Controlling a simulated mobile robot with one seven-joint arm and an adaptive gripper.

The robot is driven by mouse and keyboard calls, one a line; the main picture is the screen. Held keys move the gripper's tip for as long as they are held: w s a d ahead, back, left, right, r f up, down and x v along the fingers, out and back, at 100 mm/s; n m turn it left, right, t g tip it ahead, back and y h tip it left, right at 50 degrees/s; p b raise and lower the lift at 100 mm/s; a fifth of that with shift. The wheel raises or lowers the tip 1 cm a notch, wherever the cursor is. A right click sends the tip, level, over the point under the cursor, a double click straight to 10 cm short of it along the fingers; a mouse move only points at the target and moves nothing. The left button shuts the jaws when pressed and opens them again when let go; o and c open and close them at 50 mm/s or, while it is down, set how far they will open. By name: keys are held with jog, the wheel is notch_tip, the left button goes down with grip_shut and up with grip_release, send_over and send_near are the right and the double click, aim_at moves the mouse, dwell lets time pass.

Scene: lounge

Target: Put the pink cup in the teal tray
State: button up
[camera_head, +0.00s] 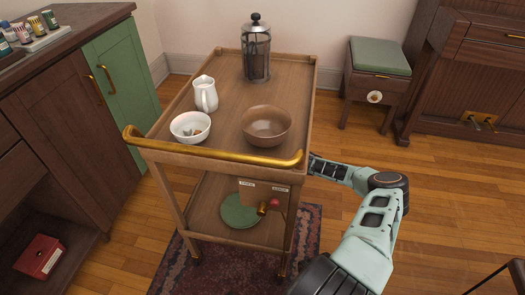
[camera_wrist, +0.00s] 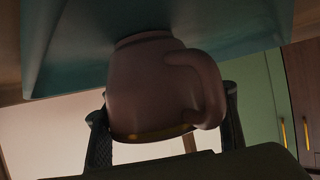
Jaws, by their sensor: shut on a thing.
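The pink cup (camera_wrist: 150,85) fills the middle of the wrist view, which is upside down. My gripper (camera_wrist: 166,118) is shut on it, with one dark finger on each side and the handle at the right. The teal tray (camera_wrist: 85,65) spreads behind the cup's base, at the top of this picture. The cup's base is over the tray; I cannot tell whether it touches. In the head view my arm reaches under the trolley's top shelf from the right, so gripper, held cup and tray are hidden there.
The wooden trolley (camera_head: 175,142) has a brass handle. Its top carries a brown bowl (camera_head: 266,126), white bowl (camera_head: 190,127), white jug (camera_head: 205,94) and French press (camera_head: 256,52). A round green item (camera_head: 238,212) and a labelled box (camera_head: 262,190) are on the lower level.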

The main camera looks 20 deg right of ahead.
jog(key=o, duration=1.5)
jog(key=shift+o, duration=0.2)
jog(key=shift+r, duration=0.2)
jog(key=p+v, duration=0.4)
jog(key=v, duration=0.6)
jog(key=shift+s+d+r, duration=0.15)
jog(key=shift+s+r, duration=0.05)
jog(key=shift+s, duration=0.05)
jog(key=shift+s+d+r, duration=0.15)
jog(key=shift+s+r, duration=0.05)
jog(key=shift+s, duration=0.4)
